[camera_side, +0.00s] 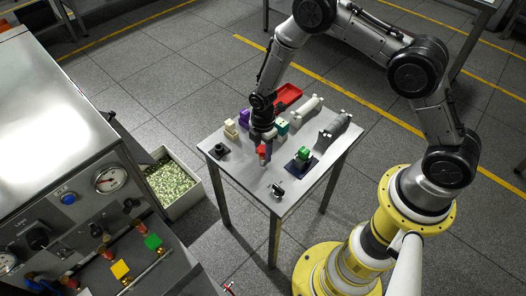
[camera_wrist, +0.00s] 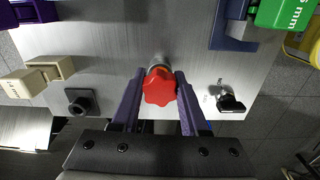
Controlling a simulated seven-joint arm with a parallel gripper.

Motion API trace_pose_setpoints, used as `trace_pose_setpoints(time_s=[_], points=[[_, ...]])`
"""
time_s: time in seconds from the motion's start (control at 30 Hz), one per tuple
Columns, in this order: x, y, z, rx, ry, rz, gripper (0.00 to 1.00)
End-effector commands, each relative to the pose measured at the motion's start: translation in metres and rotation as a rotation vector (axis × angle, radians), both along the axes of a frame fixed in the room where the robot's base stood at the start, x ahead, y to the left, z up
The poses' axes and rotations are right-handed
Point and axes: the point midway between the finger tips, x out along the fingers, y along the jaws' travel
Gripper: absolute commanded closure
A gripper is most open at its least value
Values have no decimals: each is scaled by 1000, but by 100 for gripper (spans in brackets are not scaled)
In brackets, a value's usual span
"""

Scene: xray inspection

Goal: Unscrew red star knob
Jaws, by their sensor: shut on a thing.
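The red star knob (camera_wrist: 159,87) sits on a grey metal fitting on the small metal table, seen from above in the wrist view. It also shows in the side view (camera_side: 263,150), small and below my gripper. My gripper (camera_wrist: 160,97) points down with one purple finger on each side of the knob. It is shut on the knob. The fitting under the knob is mostly hidden, and the thread cannot be seen.
A machine panel and a bin (camera_side: 172,182) stand left.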

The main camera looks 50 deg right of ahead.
Motion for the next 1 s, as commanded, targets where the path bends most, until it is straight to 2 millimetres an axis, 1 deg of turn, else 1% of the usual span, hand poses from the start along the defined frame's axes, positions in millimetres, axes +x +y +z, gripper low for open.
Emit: trace_pose_setpoints(time_s=[0.37, 0.8, 1.0], points=[[0, 0, 5, 0, 0, 0, 100], [1, 0, 26, 0, -2, 0, 100], [0, 0, 31, 0, 0, 0, 100]])
